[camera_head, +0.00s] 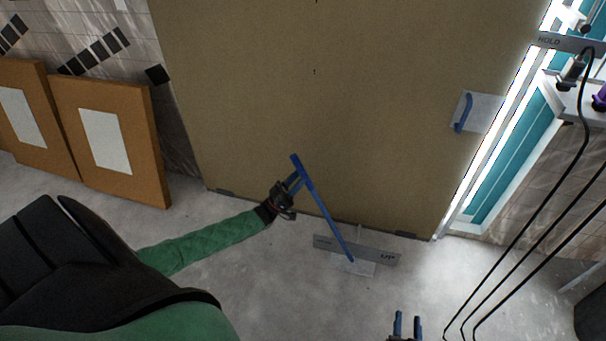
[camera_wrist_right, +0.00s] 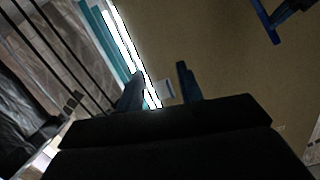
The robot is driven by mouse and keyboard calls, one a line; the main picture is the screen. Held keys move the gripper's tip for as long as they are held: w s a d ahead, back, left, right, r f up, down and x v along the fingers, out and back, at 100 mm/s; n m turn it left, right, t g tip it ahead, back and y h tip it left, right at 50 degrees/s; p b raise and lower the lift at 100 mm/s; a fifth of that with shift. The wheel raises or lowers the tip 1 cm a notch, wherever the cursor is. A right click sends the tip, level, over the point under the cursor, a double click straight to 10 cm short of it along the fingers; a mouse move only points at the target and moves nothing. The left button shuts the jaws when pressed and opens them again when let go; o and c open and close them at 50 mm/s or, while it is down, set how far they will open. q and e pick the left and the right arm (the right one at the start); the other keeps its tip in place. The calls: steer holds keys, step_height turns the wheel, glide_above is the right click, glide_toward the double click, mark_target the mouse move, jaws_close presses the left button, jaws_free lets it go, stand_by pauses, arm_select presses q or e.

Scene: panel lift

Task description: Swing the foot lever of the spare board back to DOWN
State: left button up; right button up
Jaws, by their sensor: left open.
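The blue foot lever (camera_head: 326,213) rises from a grey label plate (camera_head: 375,253) at the foot of the large tan board (camera_head: 330,90). The lever's top also shows in the right wrist view (camera_wrist_right: 266,20). My right gripper (camera_head: 407,322) is open and empty, low in the head view.
A blue handle (camera_head: 463,113) on a pale plate is at the board's right. A grey bar marked "HOLD" (camera_head: 570,42) is at top right. Black cables (camera_head: 530,229) hang at right. Two framed panels (camera_head: 108,140) lean at left.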

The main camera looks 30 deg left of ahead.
arm_select(q)
steer(key=v, duration=0.3)
steer(key=shift+s+a+f, duration=0.15)
steer(key=shift+s+f, duration=0.05)
arm_select(e)
steer(key=r, duration=0.1)
steer(key=w+r+t, duration=0.1)
steer(key=r, duration=0.1)
steer(key=shift+r, duration=0.15)
steer(key=shift+f, duration=0.2)
